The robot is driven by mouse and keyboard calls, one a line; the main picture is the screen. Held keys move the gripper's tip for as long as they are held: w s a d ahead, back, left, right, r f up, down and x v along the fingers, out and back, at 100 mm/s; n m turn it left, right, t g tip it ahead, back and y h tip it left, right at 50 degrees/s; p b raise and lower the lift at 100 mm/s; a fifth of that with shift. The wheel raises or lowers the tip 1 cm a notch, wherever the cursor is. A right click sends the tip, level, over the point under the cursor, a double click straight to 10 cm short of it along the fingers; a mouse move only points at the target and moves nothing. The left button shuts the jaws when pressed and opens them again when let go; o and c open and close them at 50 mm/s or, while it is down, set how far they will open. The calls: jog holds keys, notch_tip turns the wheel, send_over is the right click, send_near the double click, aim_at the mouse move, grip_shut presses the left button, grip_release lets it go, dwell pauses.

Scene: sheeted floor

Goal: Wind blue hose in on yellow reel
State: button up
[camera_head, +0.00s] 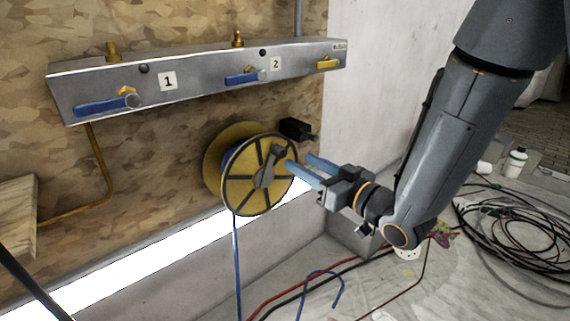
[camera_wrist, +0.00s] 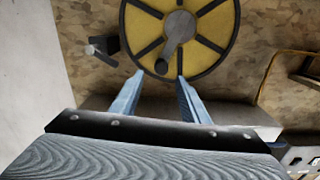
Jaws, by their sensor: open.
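The yellow reel (camera_head: 240,190) with dark spokes is mounted on the wood-patterned wall; its face also fills the top of the wrist view (camera_wrist: 219,26). A grey crank with a handle (camera_wrist: 162,65) sits on the reel's face. Some blue hose (camera_head: 237,255) is on the reel and hangs from it; a blue loop (camera_head: 322,273) shows at the floor. My gripper (camera_head: 298,161) is open in front of the reel's right side. In the wrist view its blue fingers (camera_wrist: 160,76) appear either side of the handle's end; I cannot tell whether they touch it.
A grey metal panel (camera_head: 200,82) with blue and yellow valve levers is above the reel. A small black box (camera_head: 297,130) sits on the wall right of the reel. Black and red cables (camera_head: 520,225) and a white bottle (camera_head: 515,163) are at the right.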

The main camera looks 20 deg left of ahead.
aim_at(284, 152)
jog(key=x, duration=0.4)
jog(key=b+x, duration=0.1)
jog(key=x, duration=0.2)
jog(key=shift+w+a+r, duration=0.1)
jog(key=shift+a+r, duration=0.1)
jog(key=shift+a, duration=0.25)
grip_shut()
